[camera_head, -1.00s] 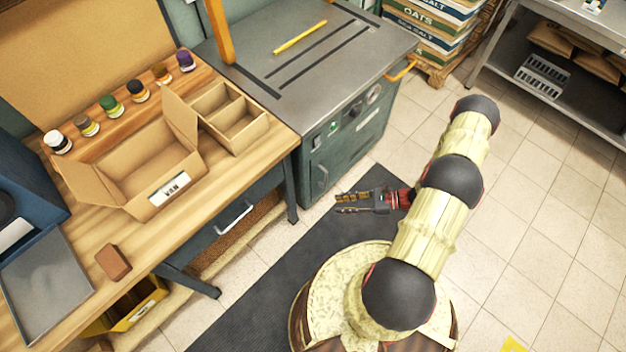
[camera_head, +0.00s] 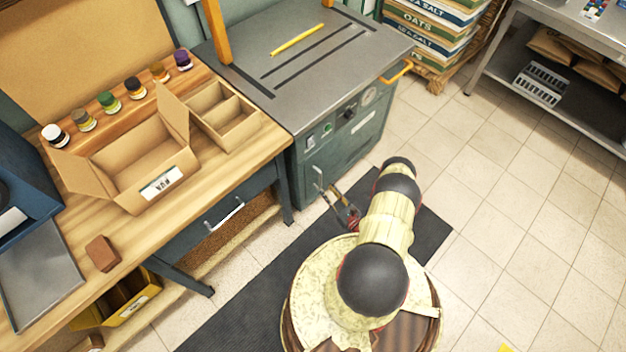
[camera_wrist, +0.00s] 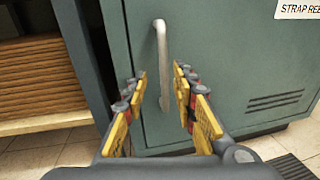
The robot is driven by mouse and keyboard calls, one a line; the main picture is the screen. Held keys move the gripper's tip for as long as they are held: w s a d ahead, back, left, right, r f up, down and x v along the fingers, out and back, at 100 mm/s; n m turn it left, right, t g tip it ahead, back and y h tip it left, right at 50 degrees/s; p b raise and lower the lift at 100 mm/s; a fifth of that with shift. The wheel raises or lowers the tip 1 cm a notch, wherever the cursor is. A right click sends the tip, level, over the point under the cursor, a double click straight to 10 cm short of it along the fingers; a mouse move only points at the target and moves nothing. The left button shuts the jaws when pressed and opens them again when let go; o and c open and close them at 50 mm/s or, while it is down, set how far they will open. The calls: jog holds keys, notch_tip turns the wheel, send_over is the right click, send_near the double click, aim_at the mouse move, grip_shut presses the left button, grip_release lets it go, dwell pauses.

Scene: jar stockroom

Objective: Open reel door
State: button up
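The reel door (camera_wrist: 215,75) is a green-grey panel on the front of the strapping machine, with a vent and part of a "STRAP REE…" label in the wrist view. It looks closed. Its vertical silver handle (camera_wrist: 162,62) stands between my gripper's fingers, toward the upper middle of the wrist view. My gripper (camera_wrist: 158,92) is open, its yellow-padded fingers on either side of the handle's lower part, with gaps showing. In the head view my gripper (camera_head: 335,197) is low in front of the machine (camera_head: 345,130); the door is partly visible there.
A wooden bench (camera_head: 215,180) with an open carton (camera_head: 130,165), a divided box (camera_head: 222,115) and several small jars stands left of the machine. A yellow strap or bar (camera_head: 297,39) lies on the machine top. Tiled floor (camera_head: 530,230) is clear at right.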

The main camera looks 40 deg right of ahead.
aim_at(320, 179)
jog(key=shift+w+d+r+b, duration=0.1)
jog(key=shift+w+d+b, duration=0.15)
jog(key=shift+w, duration=1.05)
jog(key=shift+w+d+r+b, duration=0.2)
jog(key=shift+w+b, duration=0.1)
jog(key=shift+w, duration=0.95)
jog(key=shift+w+d+r+b, duration=0.1)
jog(key=shift+w+d+b, duration=0.15)
jog(key=shift+w, duration=1.05)
jog(key=shift+c, duration=1.1)
grip_shut()
